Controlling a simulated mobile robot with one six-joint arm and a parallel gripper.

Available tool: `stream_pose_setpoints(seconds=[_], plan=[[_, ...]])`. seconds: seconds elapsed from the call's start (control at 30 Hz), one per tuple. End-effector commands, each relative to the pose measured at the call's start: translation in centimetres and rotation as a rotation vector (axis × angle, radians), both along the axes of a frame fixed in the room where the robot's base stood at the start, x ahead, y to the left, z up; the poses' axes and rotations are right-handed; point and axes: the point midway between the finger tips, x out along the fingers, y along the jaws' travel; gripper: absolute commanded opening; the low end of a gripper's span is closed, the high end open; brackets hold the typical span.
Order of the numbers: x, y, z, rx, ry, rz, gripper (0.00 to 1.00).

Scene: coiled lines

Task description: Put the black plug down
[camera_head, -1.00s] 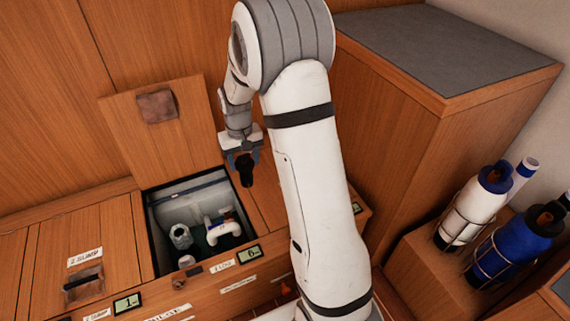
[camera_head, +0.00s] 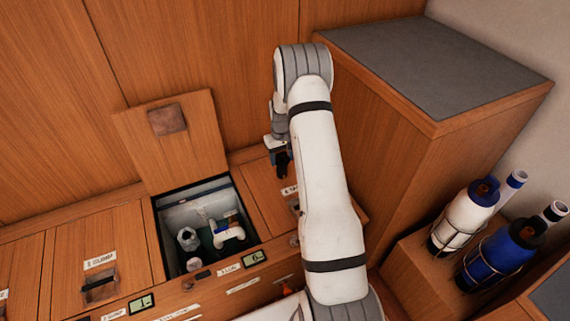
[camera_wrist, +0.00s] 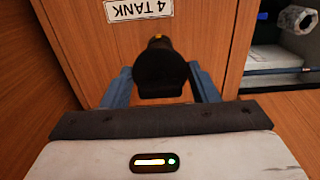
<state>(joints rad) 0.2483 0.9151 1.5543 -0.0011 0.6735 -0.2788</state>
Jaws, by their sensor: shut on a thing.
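The black plug (camera_wrist: 160,72) is between the two blue fingers of my gripper (camera_wrist: 160,88) in the wrist view, with a small yellow tip at its far end. In the head view the plug (camera_head: 283,162) hangs below my gripper (camera_head: 279,148), above the closed wooden lid right of the open hatch. My gripper is shut on the plug. A "4 TANK" label (camera_wrist: 139,10) lies on the wood beyond the plug in the wrist view. I cannot tell how far the plug is above the wood.
The open hatch (camera_head: 159,238) holds white pipe fittings (camera_head: 228,233) and a grey cylinder (camera_head: 188,239); its raised lid (camera_head: 190,150) stands behind. A tall grey-topped cabinet (camera_head: 440,65) is close at right. White and blue bottles (camera_head: 467,215) stand in racks.

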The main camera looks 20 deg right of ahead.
Motion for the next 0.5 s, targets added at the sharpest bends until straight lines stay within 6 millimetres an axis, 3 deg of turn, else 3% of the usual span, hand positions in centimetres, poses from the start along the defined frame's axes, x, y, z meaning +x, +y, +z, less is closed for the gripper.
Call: stream_pose_setpoints(seconds=[0.23, 0.5], plan=[[0.0, 0.1, -3.2, 0.000, 0.000, 0.001, 0.26], [0.1, 0.1, -3.5, 0.000, -0.002, 0.001, 0.26]])
